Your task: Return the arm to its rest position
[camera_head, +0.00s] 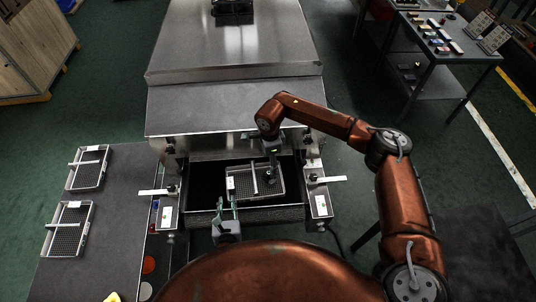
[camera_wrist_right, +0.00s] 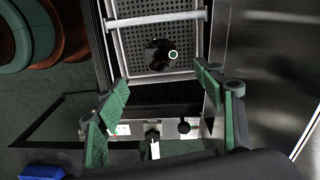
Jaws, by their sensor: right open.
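My right arm reaches in from the right over the dryer's mouth in the head view, bent at the elbow. Its gripper (camera_head: 272,150) points down above the wire tray (camera_head: 243,190). In the right wrist view, the gripper (camera_wrist_right: 161,80) has its green fingers spread wide with nothing between them. The tray (camera_wrist_right: 125,55) shows beyond the fingertips, with a crossbar and a dark rounded item (camera_wrist_right: 158,54) in it. My left gripper (camera_head: 226,208) is low in the head view, in front of the mouth. Its two green fingers stand apart and hold nothing visible.
The metal dryer (camera_head: 234,106) fills the top middle. Side brackets with pale bars (camera_head: 327,179) flank its mouth. A grey table (camera_head: 110,235) at left holds two trays (camera_head: 68,228). A dark shelf table (camera_head: 455,45) with small items stands at top right. Floor is open at right.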

